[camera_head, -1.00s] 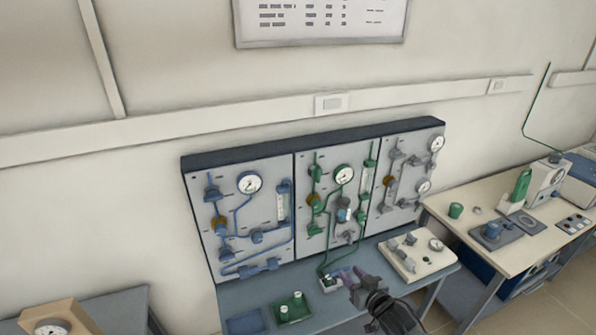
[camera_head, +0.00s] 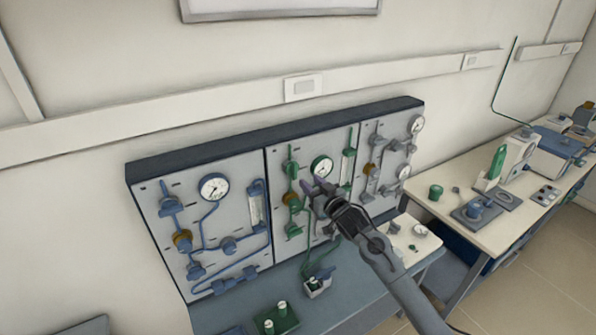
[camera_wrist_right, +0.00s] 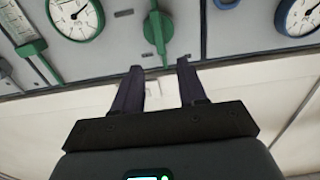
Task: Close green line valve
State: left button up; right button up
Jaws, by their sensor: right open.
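The green line is on the middle wall panel (camera_head: 275,215), with green fittings and a round gauge (camera_head: 321,167). A green valve (camera_head: 290,167) sits at its upper left. In the right wrist view a green valve with a long handle (camera_wrist_right: 157,35) lies just beyond the fingertips, roughly in line with the gap between them. My right gripper (camera_head: 318,187) is in front of the middle panel, hiding some green fittings. In the right wrist view it (camera_wrist_right: 160,66) is open and empty, apart from the valve. My left gripper is not in view.
A blue-line panel (camera_head: 160,240) is on the left and a grey-line panel (camera_head: 400,135) on the right. The bench below holds a green tray (camera_head: 290,322) and a small box (camera_head: 318,288). A side table (camera_head: 425,205) stands at right.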

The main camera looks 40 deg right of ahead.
aim_at(296, 168)
jog(key=shift+w+d+p, duration=0.15)
jog(key=shift+w+d, duration=0.05)
jog(key=shift+w, duration=1.2)
jog(key=shift+w+d+p, duration=0.15)
jog(key=shift+w+p, duration=0.05)
jog(key=shift+w, duration=1.25)
jog(key=shift+w+d+p, duration=0.15)
jog(key=shift+w+d, duration=0.05)
jog(key=shift+w, duration=1.2)
grip_shut()
